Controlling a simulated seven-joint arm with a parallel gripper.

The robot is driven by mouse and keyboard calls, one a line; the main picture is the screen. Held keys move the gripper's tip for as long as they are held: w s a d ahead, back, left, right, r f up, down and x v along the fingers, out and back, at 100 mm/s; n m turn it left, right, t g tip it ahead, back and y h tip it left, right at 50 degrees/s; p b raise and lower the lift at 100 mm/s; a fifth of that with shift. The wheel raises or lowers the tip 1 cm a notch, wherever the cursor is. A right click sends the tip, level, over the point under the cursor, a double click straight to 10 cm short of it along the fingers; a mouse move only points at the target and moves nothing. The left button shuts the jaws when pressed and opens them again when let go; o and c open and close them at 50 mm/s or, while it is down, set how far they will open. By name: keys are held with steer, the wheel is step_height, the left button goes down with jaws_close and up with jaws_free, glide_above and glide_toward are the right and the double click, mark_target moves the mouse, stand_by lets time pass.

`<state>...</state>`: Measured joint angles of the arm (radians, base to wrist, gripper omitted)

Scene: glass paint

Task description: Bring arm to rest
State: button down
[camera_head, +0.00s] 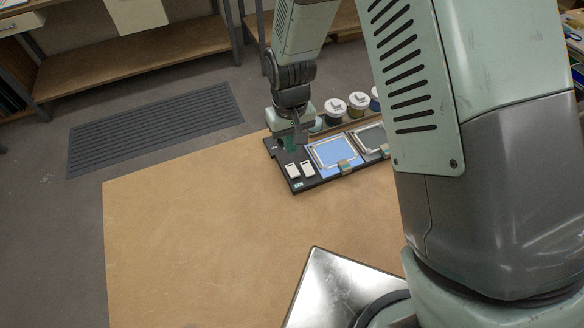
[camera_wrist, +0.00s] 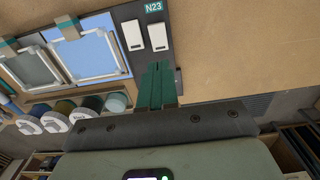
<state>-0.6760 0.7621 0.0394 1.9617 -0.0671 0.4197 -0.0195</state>
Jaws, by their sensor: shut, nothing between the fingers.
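My gripper (camera_wrist: 157,86) shows in the wrist view as two green fingers pressed together, with nothing between them. In the head view my gripper (camera_head: 290,144) is over the left end of a dark board (camera_head: 326,179). I cannot tell whether the fingertips touch the board. The board carries two white switches (camera_head: 300,169), a blue panel in a light frame (camera_head: 333,152) and a grey panel in a light frame (camera_head: 371,138). In the wrist view the switches (camera_wrist: 146,36) and the label N23 (camera_wrist: 153,7) lie just beyond the fingers.
Several lidded paint jars (camera_head: 334,107) stand behind the board. The wooden table (camera_head: 190,230) is bare at the left and front. My arm hides the right side of the head view. A dark floor grate (camera_head: 155,128) and a shelf (camera_head: 135,65) lie beyond the table.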

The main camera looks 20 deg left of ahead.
stand_by(0.3)
steer(key=w+d+r+m+t, duration=0.1)
steer(key=d+r+m, duration=0.1)
steer(key=d+r, duration=0.7)
steer(key=w+d+r+m+t, duration=0.15)
steer(key=d+r, duration=0.45)
steer(key=r, duration=0.8)
steer(key=s+d+r+m+t, duration=0.1)
steer(key=s+d+r+m, duration=0.1)
steer(key=s+d+r, duration=0.3)
steer(key=s+d+r+m+t, duration=0.2)
steer(key=s+d+r, duration=0.4)
steer(key=s, duration=0.5)
steer(key=shift+d+m, duration=0.55)
steer(key=shift+d, duration=0.7)
